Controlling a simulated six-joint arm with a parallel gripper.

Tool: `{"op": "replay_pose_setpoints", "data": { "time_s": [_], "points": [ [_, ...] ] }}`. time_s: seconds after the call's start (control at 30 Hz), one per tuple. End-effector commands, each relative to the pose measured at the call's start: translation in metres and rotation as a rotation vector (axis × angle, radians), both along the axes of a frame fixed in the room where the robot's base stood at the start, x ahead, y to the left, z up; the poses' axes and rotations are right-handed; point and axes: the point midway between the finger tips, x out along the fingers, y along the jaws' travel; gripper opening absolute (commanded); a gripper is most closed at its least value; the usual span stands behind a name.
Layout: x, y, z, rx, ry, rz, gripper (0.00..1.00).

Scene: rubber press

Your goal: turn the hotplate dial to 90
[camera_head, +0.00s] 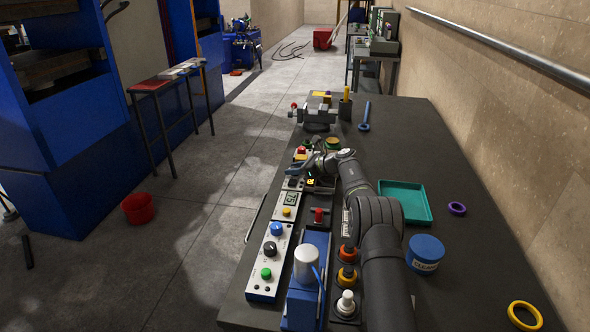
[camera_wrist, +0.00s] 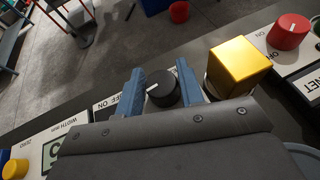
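In the wrist view a round black dial (camera_wrist: 163,88) with a white pointer line sits on a white panel lettered "OFF ON". I cannot read a hotplate label or a number at the pointer. The two blue fingers of my gripper (camera_wrist: 160,86) stand on either side of the dial, which nearly fills the gap. I cannot tell whether they touch it. In the head view my gripper (camera_head: 300,169) is over the row of panels along the table's left edge, and it hides the dial there.
A gold block (camera_wrist: 238,64) stands close right of the fingers, with a red knob (camera_wrist: 288,31) beyond.

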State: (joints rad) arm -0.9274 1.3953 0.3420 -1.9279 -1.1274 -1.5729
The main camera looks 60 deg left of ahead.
Motion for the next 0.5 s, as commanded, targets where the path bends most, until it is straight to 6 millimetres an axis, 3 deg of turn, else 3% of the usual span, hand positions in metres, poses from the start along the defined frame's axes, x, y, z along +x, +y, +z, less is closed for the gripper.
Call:
{"op": "replay_pose_setpoints", "data": {
  "time_s": [0.03, 0.13, 0.5],
  "points": [
    [0.0000, -0.0001, 0.0000, 0.000, 0.000, 0.000, 0.25],
    [0.0000, -0.0001, 0.0000, 0.000, 0.000, 0.000, 0.08],
    [-0.0006, -0.0006, 0.0003, -0.002, 0.001, -0.040, 0.08]
  ]
}}
